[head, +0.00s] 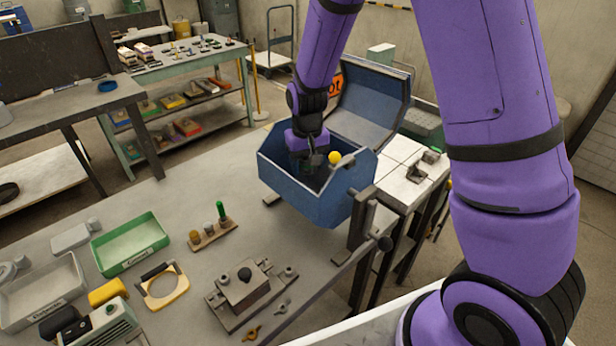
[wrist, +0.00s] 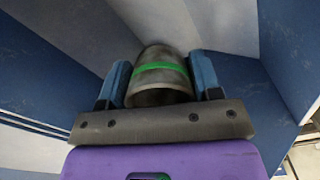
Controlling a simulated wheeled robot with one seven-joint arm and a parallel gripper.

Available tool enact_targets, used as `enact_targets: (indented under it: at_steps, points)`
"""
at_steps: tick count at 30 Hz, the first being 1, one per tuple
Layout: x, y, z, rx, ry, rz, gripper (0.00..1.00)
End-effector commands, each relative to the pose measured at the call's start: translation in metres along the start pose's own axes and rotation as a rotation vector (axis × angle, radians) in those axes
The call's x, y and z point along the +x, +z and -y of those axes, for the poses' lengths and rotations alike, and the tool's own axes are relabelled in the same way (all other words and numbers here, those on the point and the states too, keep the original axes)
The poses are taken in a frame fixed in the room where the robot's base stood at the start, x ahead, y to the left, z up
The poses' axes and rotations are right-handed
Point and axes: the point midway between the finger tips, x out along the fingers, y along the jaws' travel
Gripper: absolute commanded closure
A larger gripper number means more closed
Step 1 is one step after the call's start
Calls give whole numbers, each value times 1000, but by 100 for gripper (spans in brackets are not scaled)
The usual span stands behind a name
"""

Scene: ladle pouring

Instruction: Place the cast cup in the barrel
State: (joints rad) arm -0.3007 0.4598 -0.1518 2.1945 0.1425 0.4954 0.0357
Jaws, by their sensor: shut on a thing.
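The blue barrel (head: 312,202), an open box-like tumbler with angled walls, stands at the right end of the workbench. Its lid (head: 372,105) is swung up at the back. My gripper (head: 314,162) reaches down into the barrel's opening. In the wrist view, my gripper (wrist: 160,74) is shut on the cast cup (wrist: 160,91), a grey metal cup with a green band, held between the two blue fingers. Blue and grey barrel walls surround it there. In the head view the cup is mostly hidden by the gripper and barrel; whether it touches the floor cannot be told.
A yellow knob (head: 334,158) shows at the barrel's opening beside my gripper. A white-topped stand (head: 402,185) is right of the barrel.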

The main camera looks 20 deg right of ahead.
Motion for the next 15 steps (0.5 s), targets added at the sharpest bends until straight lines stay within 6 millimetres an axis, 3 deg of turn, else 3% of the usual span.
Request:
enact_targets:
  at_steps: [11, 15]
  points:
    - [38, 0, 0, 0, 0, 3, 67]
    - [40, 0, 0, 0, 0, -1, 67]
